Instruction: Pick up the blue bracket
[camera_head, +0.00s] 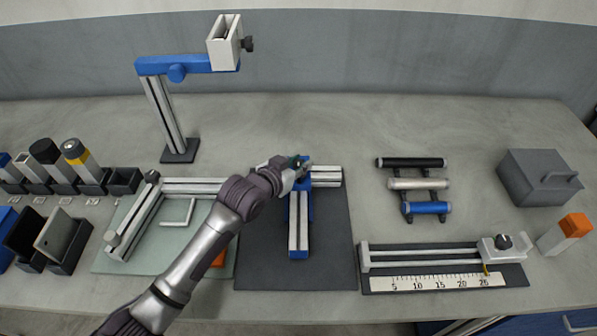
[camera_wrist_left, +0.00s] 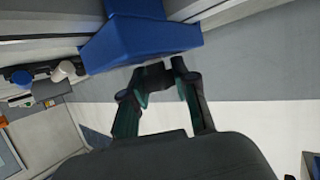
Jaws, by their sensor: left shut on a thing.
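The blue bracket (camera_head: 308,207) sits at the joint of an aluminium T-frame on the dark mat, where a short rail with a blue end cap meets a cross rail. My left gripper (camera_head: 302,170) is at the top of the bracket and hides part of it. In the left wrist view the bracket (camera_wrist_left: 140,42) is a large blue block against the rails. My right gripper is not in view.
A stand with a blue arm (camera_head: 175,65) rises at the back left. A rack of rollers (camera_head: 418,184), a ruler gauge (camera_head: 435,283) and a grey box (camera_head: 540,176) are on the right. Holders with cylinders (camera_head: 92,180) line the left. The back middle of the table is clear.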

